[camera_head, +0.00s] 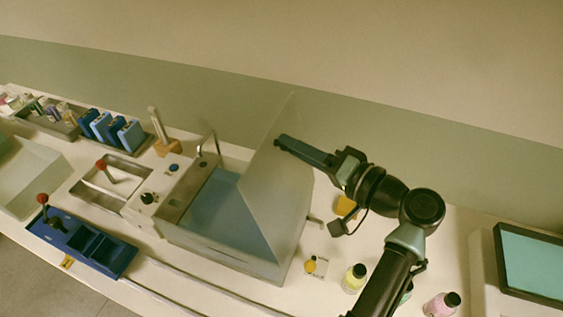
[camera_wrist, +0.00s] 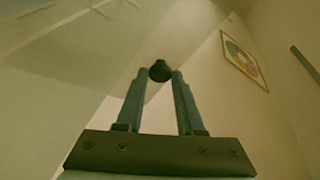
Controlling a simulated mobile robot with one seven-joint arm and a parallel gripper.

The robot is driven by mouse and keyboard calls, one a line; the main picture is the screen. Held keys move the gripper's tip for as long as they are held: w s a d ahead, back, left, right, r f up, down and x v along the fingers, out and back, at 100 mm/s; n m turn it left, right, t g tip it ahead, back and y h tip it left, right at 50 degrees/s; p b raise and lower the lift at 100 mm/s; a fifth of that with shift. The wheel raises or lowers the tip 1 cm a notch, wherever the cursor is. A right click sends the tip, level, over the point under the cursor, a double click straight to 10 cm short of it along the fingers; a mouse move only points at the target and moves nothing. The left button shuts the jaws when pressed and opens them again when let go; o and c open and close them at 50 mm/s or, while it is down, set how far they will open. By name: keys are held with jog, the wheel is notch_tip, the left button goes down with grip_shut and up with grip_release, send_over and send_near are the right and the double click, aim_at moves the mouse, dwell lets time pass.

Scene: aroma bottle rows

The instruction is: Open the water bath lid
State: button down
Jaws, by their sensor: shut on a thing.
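The water bath (camera_head: 225,249) stands on the bench in the middle of the head view, with blue water (camera_head: 213,207) showing in its basin. Its translucent lid (camera_head: 272,190) is raised and stands steeply tilted along the right side of the basin. My gripper (camera_head: 281,141) reaches in from the right at the lid's upper part. In the wrist view my gripper (camera_wrist: 160,80) is shut on a dark round lid knob (camera_wrist: 160,70) between its fingertips. The knob is hidden by the fingers in the head view. The pale lid (camera_wrist: 75,70) fills much of the wrist view's left side.
A red-knobbed metal unit (camera_head: 112,183) and a blue tray (camera_head: 82,243) stand left of the bath. Blue bottles (camera_head: 108,127) stand in a row behind. Small bottles (camera_head: 354,278) and a pink one (camera_head: 441,304) stand at front right, near a screen (camera_head: 532,262).

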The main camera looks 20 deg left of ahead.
jog(key=d+m+t+y+b, duration=0.1)
jog(key=d+y+b, duration=0.2)
jog(key=d+b, duration=0.2)
jog(key=shift+d+f, duration=0.25)
jog(key=shift+d, duration=0.7)
jog(key=shift+s, duration=0.1)
jog(key=c, duration=0.5)
grip_release()
jog(key=b+v, duration=0.4)
jog(key=v, duration=0.9)
